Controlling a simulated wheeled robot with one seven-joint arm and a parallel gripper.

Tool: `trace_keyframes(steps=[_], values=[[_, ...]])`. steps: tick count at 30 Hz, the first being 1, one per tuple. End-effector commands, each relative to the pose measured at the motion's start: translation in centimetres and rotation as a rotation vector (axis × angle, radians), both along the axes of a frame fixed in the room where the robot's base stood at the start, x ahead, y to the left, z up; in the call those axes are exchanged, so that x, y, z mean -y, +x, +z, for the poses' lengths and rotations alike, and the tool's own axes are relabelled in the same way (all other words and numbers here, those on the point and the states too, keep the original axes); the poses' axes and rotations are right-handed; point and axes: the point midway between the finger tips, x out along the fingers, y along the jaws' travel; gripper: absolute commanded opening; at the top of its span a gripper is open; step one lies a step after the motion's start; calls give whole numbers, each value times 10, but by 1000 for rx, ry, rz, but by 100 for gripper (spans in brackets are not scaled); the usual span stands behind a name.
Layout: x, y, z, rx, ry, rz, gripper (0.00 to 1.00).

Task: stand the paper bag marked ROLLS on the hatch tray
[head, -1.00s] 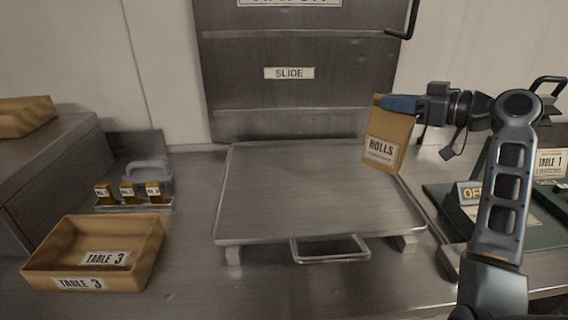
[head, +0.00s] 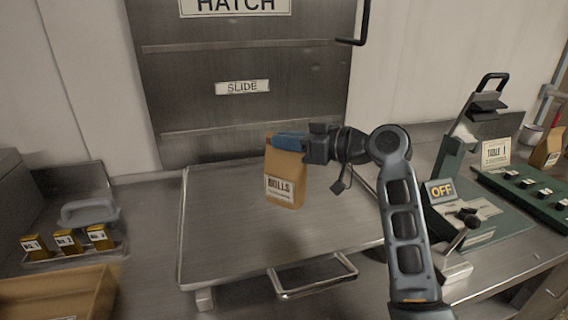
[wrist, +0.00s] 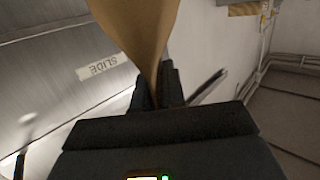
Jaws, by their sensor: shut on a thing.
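The brown paper bag (head: 286,180) with a ROLLS label is upright, or close to it, in the head view, above the hatch tray. My gripper (head: 288,141) is shut on the bag's top edge from the right. The bag also fills the upper middle of the wrist view (wrist: 140,30), pinched between the dark fingers (wrist: 158,88). The hatch tray (head: 230,250) is a flat steel tray with a front handle, bare apart from the bag over it. I cannot tell whether the bag's base touches the tray; it looks held above it.
The steel HATCH door (head: 240,60) stands behind the tray. At left are a caddy of small yellow boxes (head: 68,242) and a tan TABLE 3 box (head: 60,295). At right are a green device with an OFF sign (head: 440,191) and a lever (head: 460,232).

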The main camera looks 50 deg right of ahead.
Motion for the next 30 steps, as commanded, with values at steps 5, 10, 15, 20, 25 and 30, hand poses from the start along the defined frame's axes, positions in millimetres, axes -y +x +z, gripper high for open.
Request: trace_keyframes(steps=[5,10,15,20,25,30], values=[[-6,2,-8,1,0,-1,0],[-5,2,-33,0,2,-1,0],[-5,2,-45,1,0,0,0],[-5,2,-43,2,0,0,0],[-5,2,-47,1,0,0,0],[-5,2,-46,1,0,0,24]])
